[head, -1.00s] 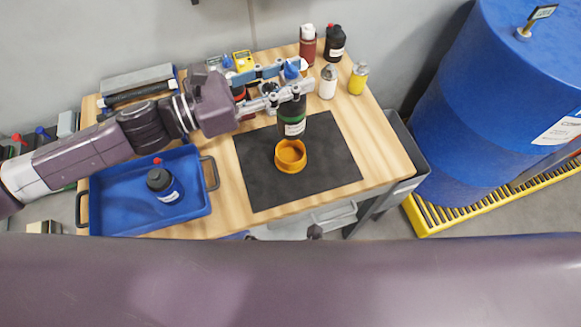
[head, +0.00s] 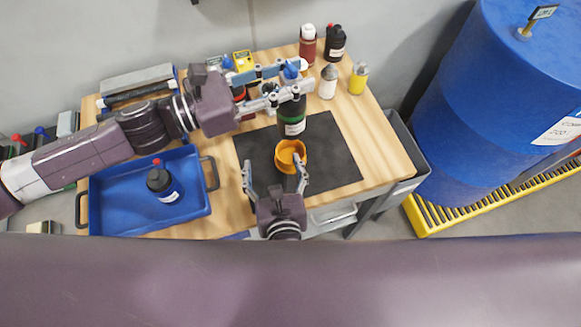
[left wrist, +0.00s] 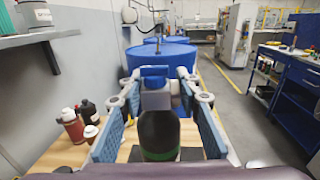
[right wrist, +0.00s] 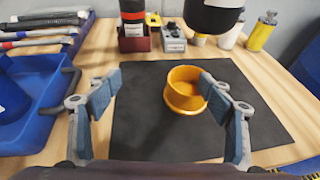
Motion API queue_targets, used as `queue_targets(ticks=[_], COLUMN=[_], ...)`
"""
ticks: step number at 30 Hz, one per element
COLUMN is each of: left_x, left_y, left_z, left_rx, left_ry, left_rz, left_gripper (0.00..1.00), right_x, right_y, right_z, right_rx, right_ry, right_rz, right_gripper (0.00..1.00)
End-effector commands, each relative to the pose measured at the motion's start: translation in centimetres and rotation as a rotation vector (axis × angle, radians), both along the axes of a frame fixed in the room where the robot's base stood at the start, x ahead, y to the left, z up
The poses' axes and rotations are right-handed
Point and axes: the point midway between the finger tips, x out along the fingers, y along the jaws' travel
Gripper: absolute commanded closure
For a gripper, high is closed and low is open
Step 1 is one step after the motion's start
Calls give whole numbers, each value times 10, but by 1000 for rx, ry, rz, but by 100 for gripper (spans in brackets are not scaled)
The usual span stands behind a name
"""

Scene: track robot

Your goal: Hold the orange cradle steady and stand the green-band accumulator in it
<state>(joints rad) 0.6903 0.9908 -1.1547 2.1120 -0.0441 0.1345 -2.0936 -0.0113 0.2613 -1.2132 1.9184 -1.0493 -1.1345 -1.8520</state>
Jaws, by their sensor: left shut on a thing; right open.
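The green-band accumulator (head: 292,120) is a black cylinder with a blue top, held upright by my left gripper (head: 284,86). In the left wrist view the accumulator (left wrist: 158,132) sits between the pads. In the right wrist view its dark lower end (right wrist: 212,16) hangs beyond the cradle, clear of the mat. The orange cradle (head: 288,158), a round open cup, stands on the dark mat. My right gripper (head: 273,171) is open on its near side. In the right wrist view the cradle (right wrist: 183,96) lies toward the right finger, which overlaps its edge; contact is unclear.
Several bottles, including a yellow one (head: 358,78), stand at the back right. A red-band cylinder (right wrist: 132,12) stands behind the mat (right wrist: 140,128). Bare mat surrounds the cradle.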

Motion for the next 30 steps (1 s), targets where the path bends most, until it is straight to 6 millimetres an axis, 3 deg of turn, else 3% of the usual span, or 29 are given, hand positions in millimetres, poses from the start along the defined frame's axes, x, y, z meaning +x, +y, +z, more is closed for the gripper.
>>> queue_targets(ticks=[3,7,21,30], left_x=[0,0,0,0], left_y=[-1,-1,-1,-1], left_z=[3,3,3,3], left_rx=[-3,-3,-3,-3], left_ry=[-3,-3,-3,-3], left_rz=[-2,-2,-2,-2], left_gripper=[100,100,100,100], right_x=[3,5,59,73], right_y=[-26,-39,-42,-41], right_z=[-18,-26,-49,-56], right_rx=[-11,-13,-14,-12], right_ry=[26,39,39,41], right_rz=[-103,-158,-167,-166], right_gripper=[27,27,27,27])
